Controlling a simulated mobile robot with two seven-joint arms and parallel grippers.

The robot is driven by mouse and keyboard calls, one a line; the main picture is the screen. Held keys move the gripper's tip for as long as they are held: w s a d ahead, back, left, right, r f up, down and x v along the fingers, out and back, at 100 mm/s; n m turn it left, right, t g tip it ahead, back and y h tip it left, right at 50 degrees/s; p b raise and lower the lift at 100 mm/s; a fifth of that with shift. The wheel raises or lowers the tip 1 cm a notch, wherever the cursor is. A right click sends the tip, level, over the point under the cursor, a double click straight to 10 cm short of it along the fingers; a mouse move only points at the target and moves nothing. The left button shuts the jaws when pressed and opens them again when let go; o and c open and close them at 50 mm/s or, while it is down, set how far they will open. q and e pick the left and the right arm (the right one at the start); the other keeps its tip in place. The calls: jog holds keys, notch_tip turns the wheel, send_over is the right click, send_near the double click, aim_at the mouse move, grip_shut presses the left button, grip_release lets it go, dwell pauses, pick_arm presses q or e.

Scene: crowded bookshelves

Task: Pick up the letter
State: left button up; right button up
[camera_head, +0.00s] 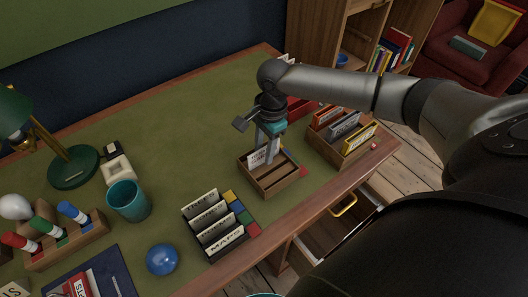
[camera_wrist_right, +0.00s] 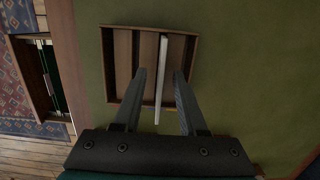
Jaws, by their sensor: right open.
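The letter is a thin white upright sheet (camera_head: 258,158) with dark print, standing in a slot of a small wooden sorter (camera_head: 276,186) on the green desktop. In the right wrist view the letter (camera_wrist_right: 162,62) shows edge-on as a narrow white strip in the right part of the sorter (camera_wrist_right: 121,32). My right gripper (camera_head: 268,146) points down over the sorter. In the wrist view its two fingers (camera_wrist_right: 160,76) are apart, one on each side of the letter, with a gap to it on both sides. My left gripper is not in view.
A box of coloured folders (camera_head: 345,152) stands right of the sorter. An open drawer (camera_head: 330,232) juts from the desk. The far desktop is clear.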

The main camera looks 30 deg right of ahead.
grip_shut()
dwell(0.5)
jog(key=shift+r+b, duration=0.1)
jog(key=shift+b, duration=0.5)
notch_tip(320, 180, up, 20)
jog(key=p, duration=0.5)
jog(key=shift+r+p, duration=0.2)
jog(key=shift+p, duration=0.2)
